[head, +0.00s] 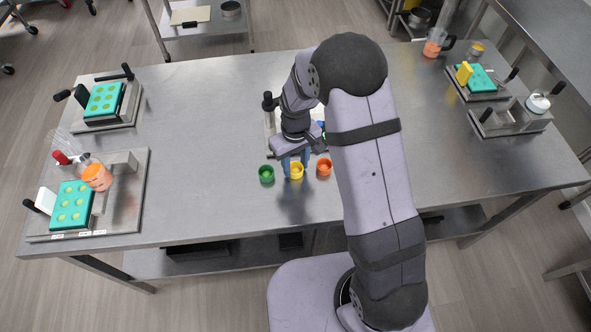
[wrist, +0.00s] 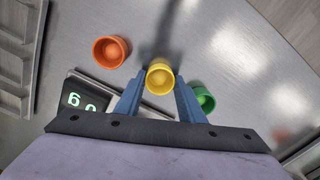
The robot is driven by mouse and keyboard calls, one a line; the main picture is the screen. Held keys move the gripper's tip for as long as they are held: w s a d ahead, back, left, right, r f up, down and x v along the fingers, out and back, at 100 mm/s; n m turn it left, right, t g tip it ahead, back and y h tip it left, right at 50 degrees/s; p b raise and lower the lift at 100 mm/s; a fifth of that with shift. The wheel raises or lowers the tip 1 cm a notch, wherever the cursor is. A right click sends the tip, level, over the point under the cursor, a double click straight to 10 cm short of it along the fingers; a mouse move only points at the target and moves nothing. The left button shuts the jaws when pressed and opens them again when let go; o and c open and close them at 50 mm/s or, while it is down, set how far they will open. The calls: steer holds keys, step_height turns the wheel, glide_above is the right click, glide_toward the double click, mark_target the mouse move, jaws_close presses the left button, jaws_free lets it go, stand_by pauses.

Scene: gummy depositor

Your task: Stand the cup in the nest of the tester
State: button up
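A yellow cup (head: 296,172) stands upright on the steel table, between a green cup (head: 266,175) and an orange cup (head: 324,168). My gripper (head: 295,163) is down at the yellow cup. In the wrist view, my gripper's two blue fingers (wrist: 160,88) flank the yellow cup (wrist: 160,79), one on each side. I cannot tell whether they press on it. A device with a lit digital display (wrist: 84,98) sits close by, partly hidden by my gripper. I cannot make out a nest.
At the left are two trays with teal molds (head: 104,99) (head: 72,205) and a beaker of orange liquid (head: 97,177). At the right are another teal mold (head: 481,78) and a steel fixture (head: 507,120). The table left of the cups is clear.

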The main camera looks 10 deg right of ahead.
steer(key=shift+c, duration=1)
steer(key=shift+r, duration=0.15)
steer(key=shift+r+b, duration=0.35)
steer(key=shift+r, duration=0.3)
step_height(320, 180, up, 8)
steer(key=b, duration=0.2)
steer(key=shift+r, duration=0.25)
